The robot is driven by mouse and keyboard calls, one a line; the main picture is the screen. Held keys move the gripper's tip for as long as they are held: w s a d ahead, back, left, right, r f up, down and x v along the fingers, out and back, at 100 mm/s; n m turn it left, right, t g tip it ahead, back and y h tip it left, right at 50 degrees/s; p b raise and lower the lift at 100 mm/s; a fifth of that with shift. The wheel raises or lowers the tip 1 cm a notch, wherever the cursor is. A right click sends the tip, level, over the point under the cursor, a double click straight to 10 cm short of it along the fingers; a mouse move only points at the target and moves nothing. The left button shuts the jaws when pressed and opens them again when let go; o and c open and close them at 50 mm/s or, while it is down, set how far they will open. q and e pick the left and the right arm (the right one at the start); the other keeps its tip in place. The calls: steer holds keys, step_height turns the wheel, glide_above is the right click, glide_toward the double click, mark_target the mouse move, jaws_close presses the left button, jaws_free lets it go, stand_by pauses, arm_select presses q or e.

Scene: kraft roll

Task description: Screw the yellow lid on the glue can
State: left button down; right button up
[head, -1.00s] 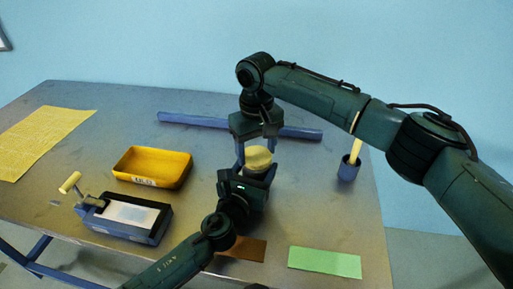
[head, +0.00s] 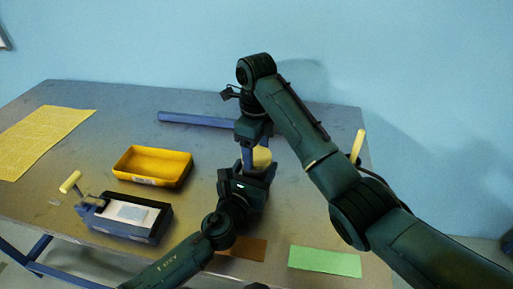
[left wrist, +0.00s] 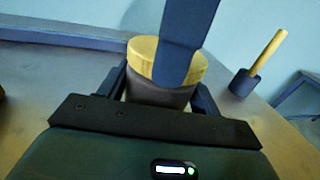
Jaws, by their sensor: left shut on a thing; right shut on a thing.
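The yellow lid (head: 263,157) sits over the top of the glue can (left wrist: 158,95), and it also shows in the left wrist view (left wrist: 142,58). The lid looks level, with no clear gap to the can; I cannot tell how tight it is. My left gripper (head: 247,183) is shut around the can's grey body from the near side. My right gripper (head: 254,162) reaches down from above and is shut on the lid. One of its blue fingers covers part of the lid in both views.
A yellow tray (head: 126,168) and a dark box with a pale top (head: 105,213) stand left. A blue bar (head: 195,120) lies behind. A yellow sheet (head: 40,140) lies far left, brown (head: 250,249) and green (head: 325,261) pieces in front. A blue cup (left wrist: 243,83) holds a yellow stick.

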arm_select(q)
steer(key=shift+f, duration=0.1)
arm_select(e)
steer(key=m, duration=0.3)
steer(key=o, duration=1)
steer(key=shift+c, duration=0.2)
steer(key=shift+c, duration=0.5)
